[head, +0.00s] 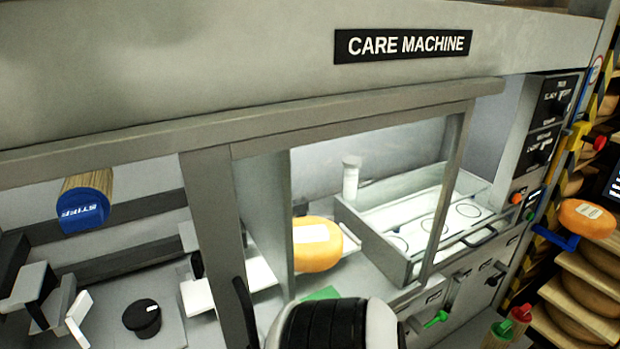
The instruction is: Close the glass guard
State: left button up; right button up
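The care machine's glass guard (215,250) is a grey-framed panel on the machine's front. Its wide left upright stands left of the middle, and a thinner upright (448,190) shows farther right. The glass is too clear to trace exactly. A curved black bar (244,308), which looks like a handle, is beside the left upright at the lower edge. A white and black ribbed part of one of my arms stands at the bottom middle, just right of that bar. I cannot tell whether it touches anything. No gripper fingers can be made out.
An orange cheese wheel (318,258) with a white label lies inside, beside a clear tray (385,265). At left are a blue-capped roller (84,208) and a black knob (142,318). Control panels (547,125) and cheese shelves (575,297) stand at the right.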

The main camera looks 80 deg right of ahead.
aim_at(207, 172)
jog(key=j+z, duration=0.1)
jog(key=z, duration=2.6)
jog(key=l, duration=0.1)
